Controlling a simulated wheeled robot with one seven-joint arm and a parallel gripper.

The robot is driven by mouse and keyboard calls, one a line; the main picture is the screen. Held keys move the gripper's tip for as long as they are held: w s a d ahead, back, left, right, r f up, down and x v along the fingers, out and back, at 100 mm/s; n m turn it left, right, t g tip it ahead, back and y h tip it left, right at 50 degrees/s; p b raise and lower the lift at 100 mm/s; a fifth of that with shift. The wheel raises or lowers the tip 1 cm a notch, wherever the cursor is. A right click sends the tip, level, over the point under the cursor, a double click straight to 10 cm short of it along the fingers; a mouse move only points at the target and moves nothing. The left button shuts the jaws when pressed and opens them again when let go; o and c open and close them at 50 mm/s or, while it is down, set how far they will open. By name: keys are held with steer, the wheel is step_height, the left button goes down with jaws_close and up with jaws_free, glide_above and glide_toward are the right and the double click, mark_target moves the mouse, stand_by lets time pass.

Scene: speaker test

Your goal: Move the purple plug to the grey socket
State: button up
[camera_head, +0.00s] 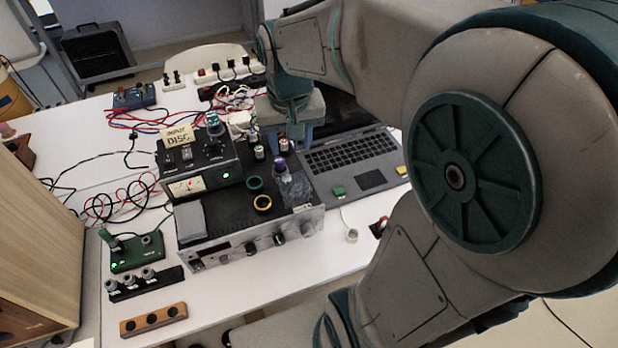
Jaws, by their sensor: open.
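The purple plug (280,163) stands on the black top of the amplifier-like box, near its back right, beside a crumpled clear wrap. My gripper (289,143) is open and points down just above and behind the plug, apart from it as far as I can tell. Part of the fingers is hard to make out against the dark background. I cannot surely pick out the grey socket. A small grey round fitting (147,240) shows on the green box (138,255) at the left, which also carries a green plug (111,240).
Teal (255,184) and yellow (263,203) rings lie on the amplifier (225,250). A meter box (197,170) with an "INPUT DISC" note is behind left. An open laptop (355,165) is to the right. Loose cables (125,200) lie left. My arm covers the right side.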

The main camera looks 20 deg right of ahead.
steer(key=s+f+n+t, duration=0.1)
steer(key=s, duration=0.9)
steer(key=shift+s+n, duration=0.25)
steer(key=shift+n, duration=0.15)
steer(key=shift+f, duration=0.1)
stand_by(1.6)
